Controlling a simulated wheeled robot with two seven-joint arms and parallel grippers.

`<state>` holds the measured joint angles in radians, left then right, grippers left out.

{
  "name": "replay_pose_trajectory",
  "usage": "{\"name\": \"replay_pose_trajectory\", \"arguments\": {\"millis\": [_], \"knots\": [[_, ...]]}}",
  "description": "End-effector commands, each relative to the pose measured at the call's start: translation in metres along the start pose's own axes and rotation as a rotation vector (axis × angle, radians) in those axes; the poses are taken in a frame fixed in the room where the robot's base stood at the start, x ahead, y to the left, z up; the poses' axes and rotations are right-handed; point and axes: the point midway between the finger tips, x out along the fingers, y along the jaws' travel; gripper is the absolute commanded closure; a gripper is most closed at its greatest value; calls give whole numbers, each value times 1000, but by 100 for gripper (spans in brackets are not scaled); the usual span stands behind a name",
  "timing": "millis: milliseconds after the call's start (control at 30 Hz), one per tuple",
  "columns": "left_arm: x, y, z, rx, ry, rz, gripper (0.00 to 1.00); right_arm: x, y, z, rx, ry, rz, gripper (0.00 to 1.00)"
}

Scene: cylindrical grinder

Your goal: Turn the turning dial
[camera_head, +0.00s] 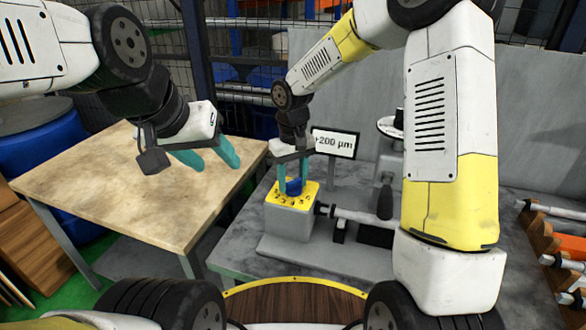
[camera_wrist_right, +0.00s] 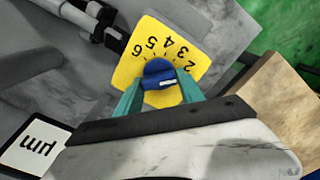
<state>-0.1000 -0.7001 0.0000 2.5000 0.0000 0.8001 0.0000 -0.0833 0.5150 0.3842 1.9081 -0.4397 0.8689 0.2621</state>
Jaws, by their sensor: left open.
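The turning dial is a blue knob (camera_head: 293,187) on a yellow plate (camera_head: 307,191) with black numbers, on top of a grey block. In the right wrist view the dial (camera_wrist_right: 157,72) has a white pointer mark facing right, near the low-number side of the scale (camera_wrist_right: 148,39). My right gripper (camera_head: 292,184) points down at the dial. Its teal fingers (camera_wrist_right: 160,80) sit on either side of the knob and appear to touch it. My left gripper (camera_head: 219,163) is open and empty, above the wooden-topped table, well left of the dial.
A display (camera_head: 335,142) reading "+200 µm" stands behind the dial; part of it shows in the right wrist view (camera_wrist_right: 35,150). Grinder parts, including a horizontal shaft (camera_head: 355,214), lie right of the block. The wooden-topped table (camera_head: 115,200) is bare.

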Motion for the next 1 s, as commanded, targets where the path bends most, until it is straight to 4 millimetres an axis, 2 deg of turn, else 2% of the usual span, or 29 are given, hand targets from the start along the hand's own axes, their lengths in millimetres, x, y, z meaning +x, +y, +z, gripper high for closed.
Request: {"name": "replay_pose_trajectory", "arguments": {"millis": [33, 67, 100, 367, 1000], "knots": [[0, 0, 0, 0, 0, 0, 48, 0, 0, 0, 0, 0, 0, 88], [0, 0, 0, 0, 0, 0, 48, 0, 0, 0, 0, 0, 0, 93], [0, 0, 0, 0, 0, 0, 48, 0, 0, 0, 0, 0, 0, 95], [0, 0, 0, 0, 0, 0, 48, 0, 0, 0, -44, 0, 1, 95], [0, 0, 0, 0, 0, 0, 48, -1, -2, 0, -436, 1, 1, 95]]}}
